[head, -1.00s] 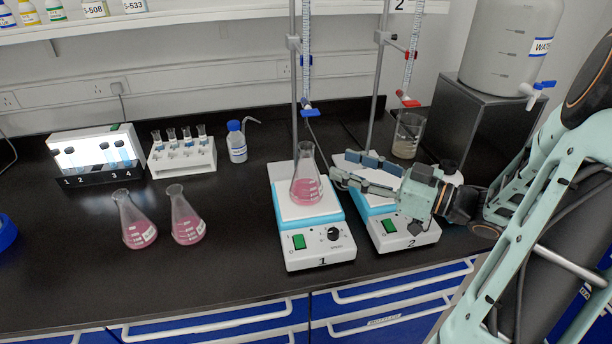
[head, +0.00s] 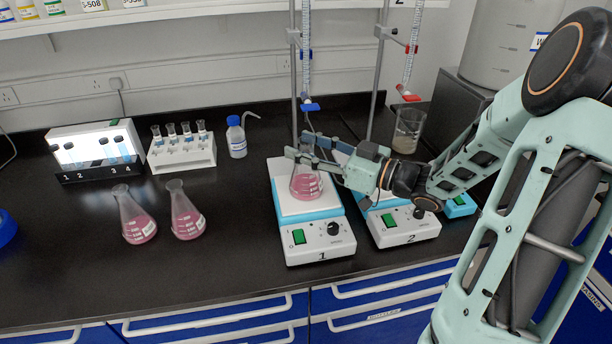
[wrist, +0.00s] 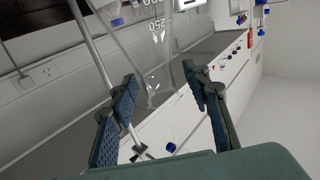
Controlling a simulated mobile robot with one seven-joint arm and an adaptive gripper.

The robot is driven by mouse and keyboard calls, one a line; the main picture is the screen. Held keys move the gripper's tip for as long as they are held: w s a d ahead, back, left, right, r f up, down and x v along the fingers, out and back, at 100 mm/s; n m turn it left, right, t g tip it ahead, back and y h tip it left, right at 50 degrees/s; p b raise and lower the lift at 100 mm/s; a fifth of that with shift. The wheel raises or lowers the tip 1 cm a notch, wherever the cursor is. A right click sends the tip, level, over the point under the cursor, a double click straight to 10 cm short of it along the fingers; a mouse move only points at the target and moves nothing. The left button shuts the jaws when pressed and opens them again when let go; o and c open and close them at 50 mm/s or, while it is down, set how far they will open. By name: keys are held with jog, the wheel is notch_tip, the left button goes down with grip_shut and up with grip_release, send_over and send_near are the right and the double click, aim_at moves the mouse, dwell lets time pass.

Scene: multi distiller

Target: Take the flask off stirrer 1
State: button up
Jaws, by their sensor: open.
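The flask (head: 306,184) with pink liquid stands upright on the white plate of stirrer 1 (head: 321,240). My gripper (head: 304,152) is at the flask's neck from the right, with its fingers spread around the upper part. In the wrist view my gripper (wrist: 160,92) is open, and the clear flask (wrist: 150,45) shows between and beyond the two fingers. I cannot tell whether either finger touches the glass. The fingers hide part of the neck in the head view.
Stirrer 2 (head: 404,226) is close on the right, under my arm. Burette stands rise behind both stirrers. Two pink flasks (head: 134,216) (head: 186,211) stand on the bench to the left.

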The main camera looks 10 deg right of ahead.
grip_shut()
jog(key=shift+r, duration=0.15)
dwell(0.5)
